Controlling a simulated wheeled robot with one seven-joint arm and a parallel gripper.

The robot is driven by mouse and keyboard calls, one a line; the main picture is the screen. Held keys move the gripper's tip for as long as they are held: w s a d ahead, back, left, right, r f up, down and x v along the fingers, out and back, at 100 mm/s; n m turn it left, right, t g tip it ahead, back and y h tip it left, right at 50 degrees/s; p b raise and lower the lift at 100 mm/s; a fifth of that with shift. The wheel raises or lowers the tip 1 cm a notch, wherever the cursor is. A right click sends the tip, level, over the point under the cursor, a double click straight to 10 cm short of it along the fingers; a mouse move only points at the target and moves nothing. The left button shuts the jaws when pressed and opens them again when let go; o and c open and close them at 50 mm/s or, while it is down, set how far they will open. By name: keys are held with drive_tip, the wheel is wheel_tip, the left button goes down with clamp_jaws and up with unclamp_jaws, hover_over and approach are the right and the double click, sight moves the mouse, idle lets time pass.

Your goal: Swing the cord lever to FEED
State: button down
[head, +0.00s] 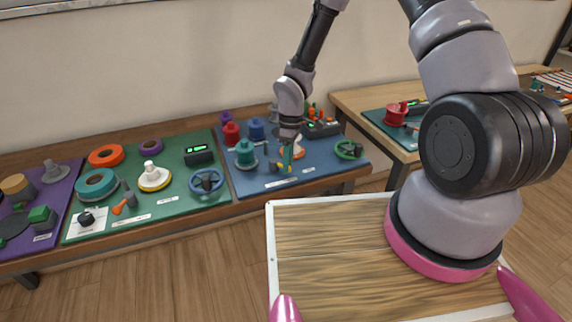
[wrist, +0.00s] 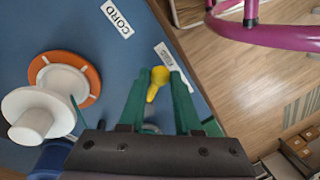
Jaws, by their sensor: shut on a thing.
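The cord lever, with a yellow handle (wrist: 158,78), stands at the front of the blue mat (wrist: 60,25). My gripper (wrist: 160,76) has its green fingers closed on either side of the yellow handle and is shut on it. In the head view my gripper (head: 286,162) reaches down over the front of the blue mat and hides most of the lever. A white CORD label (wrist: 117,18) lies on the mat. A second white label (wrist: 168,58) lies beside the right finger, partly hidden; I cannot read it. The lever's base is mostly hidden.
A teal spool (head: 245,153) and a green handwheel (head: 349,149) flank the gripper. The table's front edge is close, with open floor beyond.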

drive_tip(key=shift+w+d+n, duration=0.1)
drive_tip(key=shift+w+n, duration=0.05)
drive_tip(key=shift+n, duration=0.15)
drive_tip(key=c, duration=0.6)
unclamp_jaws()
drive_tip(key=shift+c, duration=0.2)
wheel_tip(320, 180, up, 11)
drive_tip(key=w, duration=0.2)
drive_tip(key=shift+d+f, duration=0.2)
drive_tip(key=shift+d, duration=0.15)
